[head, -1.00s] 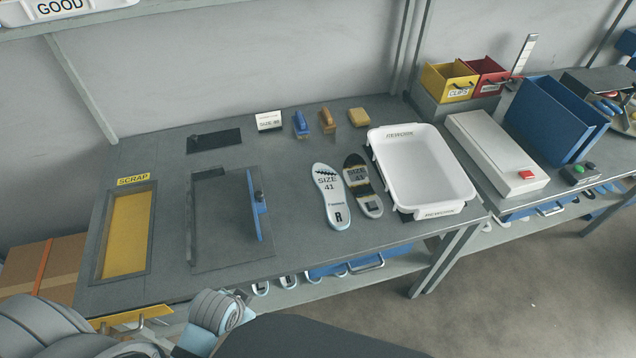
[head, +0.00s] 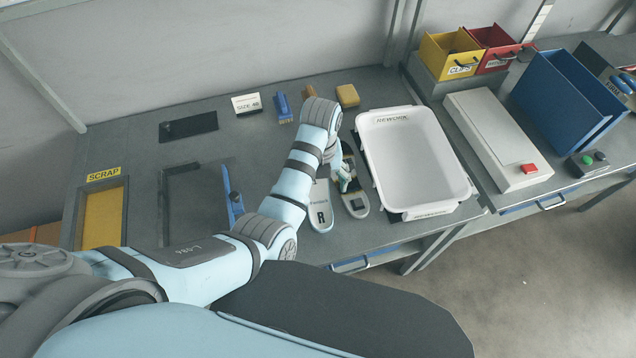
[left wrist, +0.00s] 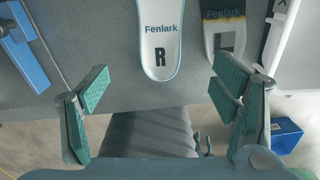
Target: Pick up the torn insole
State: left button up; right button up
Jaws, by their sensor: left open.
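Two insoles lie side by side on the grey bench. The pale insole (head: 320,212), marked R, is partly hidden under my left arm; it also shows in the left wrist view (left wrist: 160,35). The second insole (head: 356,205) has a brown-edged dark patch, also in the left wrist view (left wrist: 224,22). I cannot tell from the visible parts which is torn. My left gripper (head: 344,178) is above the insoles, near the second one in the head view. In the left wrist view my left gripper (left wrist: 160,85) is open and empty, the pale insole's heel showing beyond its fingers.
A white rework tray (head: 412,158) stands just right of the insoles. A blue handle (head: 232,200) and the yellow scrap opening (head: 104,217) are to the left. The bench's front edge is close.

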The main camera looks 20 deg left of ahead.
pick_arm(q)
jog(key=b, duration=0.1)
send_over(320, 210)
jog(key=s, duration=0.1)
notch_tip(320, 210, down, 5)
jog(key=shift+s+f, duration=0.1)
jog(key=f, duration=0.2)
jog(key=w+f+b, duration=0.1)
jog(key=f, duration=0.1)
jog(key=f+b, duration=0.1)
jog(key=shift+w+f, duration=0.3)
jog(key=shift+f, duration=0.1)
jog(key=shift+s+r, duration=0.2)
jog(key=shift+s, duration=0.1)
jog(key=c, duration=1.2)
pick_arm(e)
jog(key=f, duration=0.1)
jog(key=s+f, duration=0.1)
jog(key=f, duration=0.1)
jog(key=shift+s+d+f, duration=0.1)
jog(key=shift+s+f, duration=0.1)
jog(key=shift+s, duration=0.1)
